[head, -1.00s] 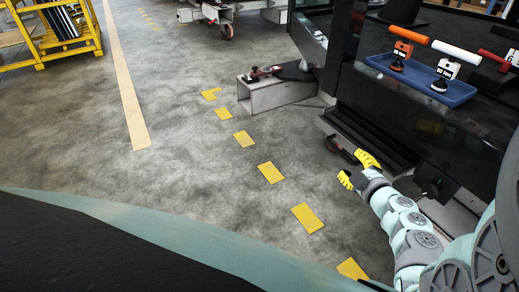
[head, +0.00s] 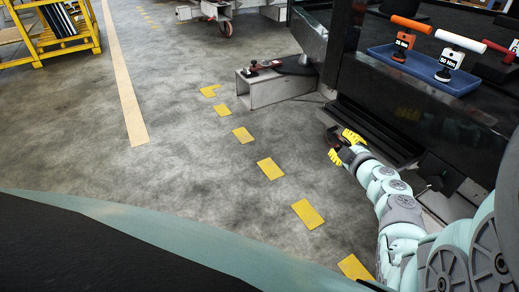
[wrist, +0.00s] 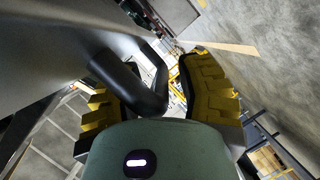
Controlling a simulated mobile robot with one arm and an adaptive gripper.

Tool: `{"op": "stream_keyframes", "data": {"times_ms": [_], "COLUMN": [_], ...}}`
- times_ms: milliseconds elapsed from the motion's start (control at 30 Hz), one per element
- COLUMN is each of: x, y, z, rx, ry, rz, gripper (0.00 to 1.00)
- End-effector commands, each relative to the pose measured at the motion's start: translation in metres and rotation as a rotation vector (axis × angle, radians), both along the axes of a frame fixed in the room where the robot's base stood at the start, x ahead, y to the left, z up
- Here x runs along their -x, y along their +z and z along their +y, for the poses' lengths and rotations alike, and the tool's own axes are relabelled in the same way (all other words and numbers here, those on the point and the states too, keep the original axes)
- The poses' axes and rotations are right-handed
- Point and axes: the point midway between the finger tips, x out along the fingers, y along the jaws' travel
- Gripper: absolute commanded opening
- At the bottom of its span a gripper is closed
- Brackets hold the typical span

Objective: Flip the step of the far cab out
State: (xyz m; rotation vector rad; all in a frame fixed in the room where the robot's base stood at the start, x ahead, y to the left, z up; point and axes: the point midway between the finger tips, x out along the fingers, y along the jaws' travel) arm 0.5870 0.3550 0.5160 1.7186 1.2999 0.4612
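The cab's step, a dark ribbed tread (head: 375,132) on a pale metal edge, lies low along the dark cab side in the head view. A black bar handle (wrist: 135,85) is at its outer side. My gripper (head: 344,147), with yellow ribbed fingers, is at this handle. In the wrist view my gripper (wrist: 155,100) has its fingers apart, with the bent black bar between them. The bar is close to the left finger, and a gap shows towards the right finger. Whether either finger touches the bar is unclear. In the head view the gripper hides much of the handle.
A metal box beam (head: 275,85) with small red and black parts juts out beyond the step. A blue tray (head: 422,70) with torque tools sits above on the cab side. Grey floor with yellow marks (head: 271,168) is clear to the left. A yellow rack (head: 62,30) stands far left.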

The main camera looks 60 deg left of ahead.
Motion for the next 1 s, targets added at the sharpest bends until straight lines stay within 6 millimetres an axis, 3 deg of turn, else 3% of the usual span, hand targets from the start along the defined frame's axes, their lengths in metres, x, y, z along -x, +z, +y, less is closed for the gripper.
{"op": "stream_keyframes", "data": {"times_ms": [33, 333, 1000], "x": [0.0008, 0.0003, 0.005], "y": [-0.0001, -0.0001, -0.0003], "z": [0.0006, 0.0001, -0.0003], "rx": [0.0, 0.0, 0.003], "ry": [0.002, 0.001, -0.001], "rz": [0.0, 0.0, 0.003], "gripper": [0.3, 0.0, 0.0]}}
